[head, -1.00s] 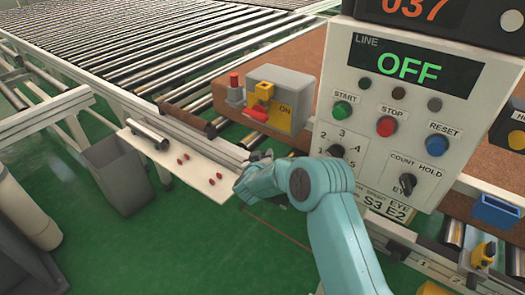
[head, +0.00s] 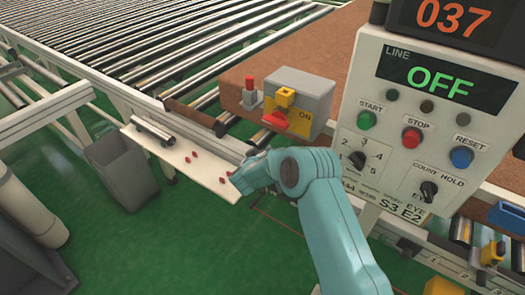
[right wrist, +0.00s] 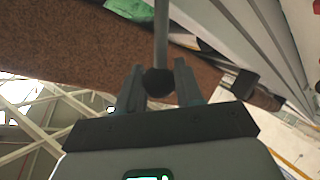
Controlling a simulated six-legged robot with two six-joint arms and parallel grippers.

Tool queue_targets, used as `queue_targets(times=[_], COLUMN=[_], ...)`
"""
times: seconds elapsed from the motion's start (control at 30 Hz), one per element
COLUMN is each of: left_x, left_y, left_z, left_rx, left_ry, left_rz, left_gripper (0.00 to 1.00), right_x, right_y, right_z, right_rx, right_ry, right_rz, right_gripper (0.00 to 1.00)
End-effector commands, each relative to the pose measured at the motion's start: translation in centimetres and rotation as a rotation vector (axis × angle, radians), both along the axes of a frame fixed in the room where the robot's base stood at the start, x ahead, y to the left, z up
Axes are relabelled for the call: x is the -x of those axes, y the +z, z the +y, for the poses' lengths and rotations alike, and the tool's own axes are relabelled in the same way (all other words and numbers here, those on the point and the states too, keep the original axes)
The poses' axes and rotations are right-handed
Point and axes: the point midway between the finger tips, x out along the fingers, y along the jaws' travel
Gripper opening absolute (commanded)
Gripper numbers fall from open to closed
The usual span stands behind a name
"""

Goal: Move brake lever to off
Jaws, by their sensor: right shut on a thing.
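The brake lever shows in the right wrist view as a thin grey rod (right wrist: 161,38) ending in a round black knob (right wrist: 158,82). My right gripper (right wrist: 159,88) is shut on this knob, with one finger on each side. In the head view my right forearm and wrist reach in from the lower right, to the edge of a white shelf. The fingers are mostly hidden there by my wrist, and I cannot make out the lever or any marking for its off position. My left gripper is not in view.
The control panel (head: 400,135) with a green OFF display stands to the right of my arm. A grey box (head: 318,92) with a red handle and ON label sits behind. The white shelf (head: 165,150) holds red pieces. A grey bin (head: 122,170) stands on the left.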

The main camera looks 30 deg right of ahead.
Motion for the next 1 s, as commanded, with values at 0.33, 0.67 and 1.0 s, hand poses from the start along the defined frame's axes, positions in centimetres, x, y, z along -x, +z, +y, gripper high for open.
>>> queue_targets(times=[0.33, 0.67, 1.0], left_x=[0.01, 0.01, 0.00], left_y=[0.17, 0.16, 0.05], left_z=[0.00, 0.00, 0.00], left_rx=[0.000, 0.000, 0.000], left_ry=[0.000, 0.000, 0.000], left_rz=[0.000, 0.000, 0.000], left_gripper=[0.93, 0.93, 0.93], right_x=[-0.32, -0.41, 0.04], right_y=[0.57, 0.45, 0.46], right_z=[-0.02, 0.11, 0.70], right_rx=[0.013, 0.011, 0.007], right_ry=[0.005, 0.006, 0.005], right_rz=[-0.002, 0.000, 0.006], right_gripper=[0.00, 0.59, 0.59])
